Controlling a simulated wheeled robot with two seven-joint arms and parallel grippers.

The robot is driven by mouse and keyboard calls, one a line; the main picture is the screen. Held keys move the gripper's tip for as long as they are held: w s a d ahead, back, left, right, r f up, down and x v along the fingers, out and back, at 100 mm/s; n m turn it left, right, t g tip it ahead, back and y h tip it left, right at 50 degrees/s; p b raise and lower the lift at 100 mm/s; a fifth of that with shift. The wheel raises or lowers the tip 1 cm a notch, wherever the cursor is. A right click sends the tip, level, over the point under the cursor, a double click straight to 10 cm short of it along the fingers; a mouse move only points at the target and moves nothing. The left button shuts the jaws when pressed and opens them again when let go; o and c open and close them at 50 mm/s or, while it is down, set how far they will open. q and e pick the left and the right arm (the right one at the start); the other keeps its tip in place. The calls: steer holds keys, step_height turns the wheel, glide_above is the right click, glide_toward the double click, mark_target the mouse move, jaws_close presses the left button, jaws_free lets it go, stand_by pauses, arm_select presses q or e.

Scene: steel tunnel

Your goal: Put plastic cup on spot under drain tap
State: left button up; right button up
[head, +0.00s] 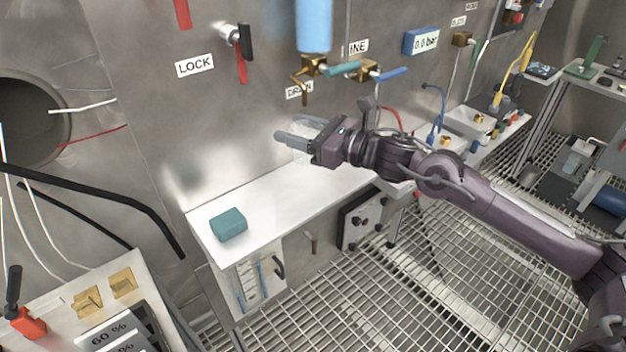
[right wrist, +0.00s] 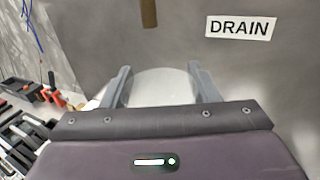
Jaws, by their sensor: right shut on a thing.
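My right gripper (head: 295,140) reaches in from the right above the white shelf (head: 265,192). It is shut on the clear plastic cup (right wrist: 163,88), whose pale round shape shows between both fingers in the right wrist view. In the head view the see-through cup is hard to make out at the fingers. The brass drain tap (head: 305,92) is on the wall above the gripper, close to the DRAIN label (right wrist: 239,27). Its spout (right wrist: 148,13) hangs beyond the cup in the right wrist view. I cannot make out a marked spot on the shelf. My left gripper is not in view.
A teal sponge-like block (head: 228,224) lies on the shelf's left part. A blue cylinder (head: 314,25) hangs above the tap. A red-handled LOCK valve (head: 241,55) is on the wall. The shelf between block and gripper is clear. Grated floor (head: 370,310) lies in front.

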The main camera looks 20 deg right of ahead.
steer(key=f, duration=0.3)
steer(key=shift+w+a+f, duration=0.1)
steer(key=shift+a+f, duration=0.1)
steer(key=shift+f, duration=0.15)
steer(key=shift+f+p, duration=0.55)
steer(key=shift+f, duration=1.45)
steer(key=shift+d+f, duration=0.1)
steer(key=o, duration=1)
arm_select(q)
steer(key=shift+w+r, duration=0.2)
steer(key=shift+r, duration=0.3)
arm_select(e)
steer(key=shift+o, duration=0.2)
